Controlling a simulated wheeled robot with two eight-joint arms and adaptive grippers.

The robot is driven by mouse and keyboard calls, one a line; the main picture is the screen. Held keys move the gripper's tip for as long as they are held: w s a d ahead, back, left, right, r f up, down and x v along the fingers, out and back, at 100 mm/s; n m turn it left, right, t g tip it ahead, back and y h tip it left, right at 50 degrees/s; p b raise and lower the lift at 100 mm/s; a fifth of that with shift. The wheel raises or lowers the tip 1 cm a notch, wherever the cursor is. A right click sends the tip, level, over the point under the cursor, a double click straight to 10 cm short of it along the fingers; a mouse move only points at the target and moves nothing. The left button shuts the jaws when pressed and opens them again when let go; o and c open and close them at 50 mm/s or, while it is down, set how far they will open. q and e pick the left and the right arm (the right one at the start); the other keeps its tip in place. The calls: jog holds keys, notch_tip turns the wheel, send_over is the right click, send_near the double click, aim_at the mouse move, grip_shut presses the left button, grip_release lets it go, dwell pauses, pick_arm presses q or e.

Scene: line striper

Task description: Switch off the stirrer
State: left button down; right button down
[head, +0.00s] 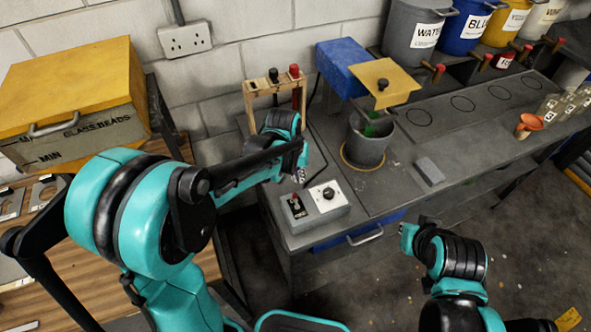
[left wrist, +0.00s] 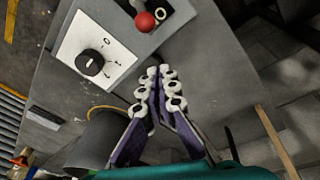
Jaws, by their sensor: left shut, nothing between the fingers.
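The stirrer has a blue housing (head: 343,66) and a yellow plate (head: 380,80) above a grey bucket (head: 366,148). A control box (head: 318,213) sits on the bench's near left corner. Its white panel carries a black knob (head: 328,193), also in the left wrist view (left wrist: 89,62). Beside it, a dark panel (head: 294,206) has a lever with a red ball tip (left wrist: 144,21). My left gripper (head: 301,174) is shut and empty, just above and behind the box; its fingertips (left wrist: 158,74) point toward it, apart from the lever. My right gripper (head: 407,236) is right of the box; its fingers are unclear.
A wooden rack (head: 273,88) with red and black handles stands behind my left gripper. A grey block (head: 430,171) lies on the bench right of the bucket. Labelled buckets (head: 413,35) line the back. A yellow-lidded bead box (head: 75,95) is at left.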

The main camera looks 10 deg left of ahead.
aim_at(296, 201)
pick_arm(q)
jog(key=s, duration=0.4)
jog(key=shift+r, duration=0.35)
jog(key=shift+s+d+r+t, duration=0.15)
jog(key=shift+s+t, duration=0.05)
jog(key=shift+t, duration=0.1)
